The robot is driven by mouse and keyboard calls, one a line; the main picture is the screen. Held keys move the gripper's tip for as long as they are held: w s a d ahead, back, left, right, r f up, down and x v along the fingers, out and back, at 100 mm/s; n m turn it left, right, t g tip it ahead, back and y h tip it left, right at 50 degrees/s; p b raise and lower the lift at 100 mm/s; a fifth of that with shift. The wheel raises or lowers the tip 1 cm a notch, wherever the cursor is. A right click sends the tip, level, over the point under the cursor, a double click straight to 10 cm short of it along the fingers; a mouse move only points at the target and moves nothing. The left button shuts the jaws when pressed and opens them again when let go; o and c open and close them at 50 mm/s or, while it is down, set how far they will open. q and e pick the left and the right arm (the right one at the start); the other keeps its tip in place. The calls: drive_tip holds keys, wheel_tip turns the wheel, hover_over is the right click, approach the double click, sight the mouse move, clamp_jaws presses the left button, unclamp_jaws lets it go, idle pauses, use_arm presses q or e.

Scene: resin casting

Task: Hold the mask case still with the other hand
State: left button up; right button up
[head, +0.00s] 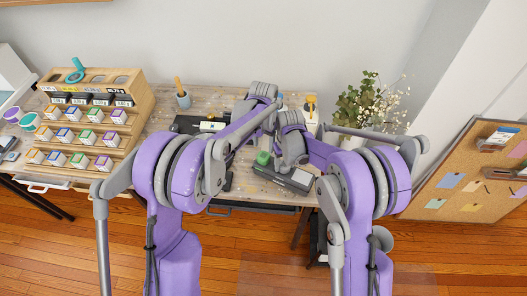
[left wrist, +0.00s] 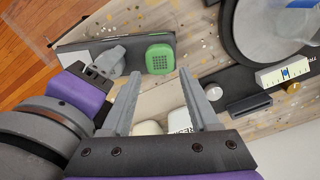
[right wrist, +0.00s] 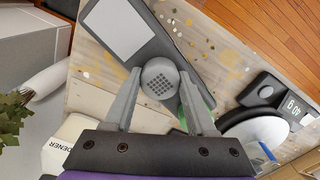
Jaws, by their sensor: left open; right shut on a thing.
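The mask case (head: 295,179) is a long dark grey flat box with a pale label near the table's front edge. It also shows in the right wrist view (right wrist: 150,45) and the left wrist view (left wrist: 100,42). A green perforated square piece (left wrist: 160,58) sits at its far end. My right gripper (right wrist: 160,88) is shut on a round grey perforated piece (right wrist: 160,78) above the case; whether that piece touches the case I cannot tell. My left gripper (left wrist: 160,90) is open and empty, pointing towards the green piece, apart from it.
A black scale (left wrist: 285,76) with a round plate stands beside the case. White bottles (left wrist: 180,122) stand close below my left fingers. A wooden rack of small boxes (head: 90,130) is at the left, a potted plant (head: 365,105) at the right. Bare table lies between case and scale.

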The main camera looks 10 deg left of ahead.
use_arm(q)
drive_tip(key=shift+r, duration=2.6)
use_arm(e)
drive_tip(key=o, duration=1.2)
drive_tip(key=shift+c, duration=0.2)
use_arm(q)
drive_tip(key=shift+s+f, duration=0.1)
use_arm(e)
wheel_tip(320, 180, up, 11)
drive_tip(key=shift+f, duration=0.1)
